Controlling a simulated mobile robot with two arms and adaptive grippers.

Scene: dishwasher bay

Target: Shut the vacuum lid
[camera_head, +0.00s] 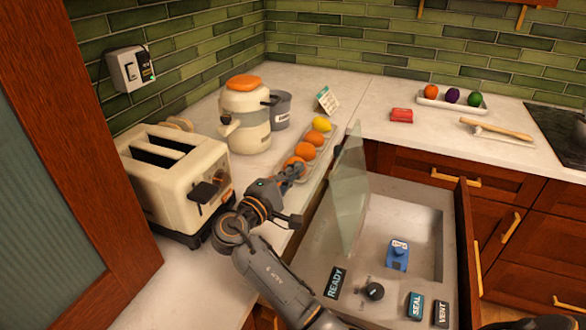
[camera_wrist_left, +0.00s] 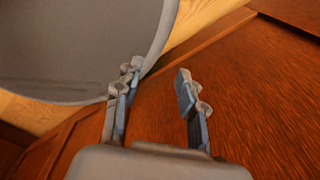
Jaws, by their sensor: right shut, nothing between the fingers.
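The vacuum lid (camera_head: 349,190) is a clear glass panel standing upright, open, on the left side of the vacuum drawer (camera_head: 425,205). The drawer is pulled out, with a light sunken chamber and a front panel. A small blue item (camera_head: 398,257) with a white label sits in the chamber. My right gripper (camera_head: 297,171) is shut and empty, left of the lid and apart from it, by the fruit tray. My left gripper (camera_wrist_left: 157,92) shows only in the left wrist view. It is open and empty, over brown wood beside a grey rounded surface.
The panel carries a READY display (camera_head: 334,283), a knob (camera_head: 375,291) and SEAL (camera_head: 415,306) and VENT (camera_head: 442,313) buttons. A toaster (camera_head: 175,185), a cream jar (camera_head: 245,125) and a fruit tray (camera_head: 330,148) stand on the left counter. A red box (camera_head: 401,115) sits behind the drawer.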

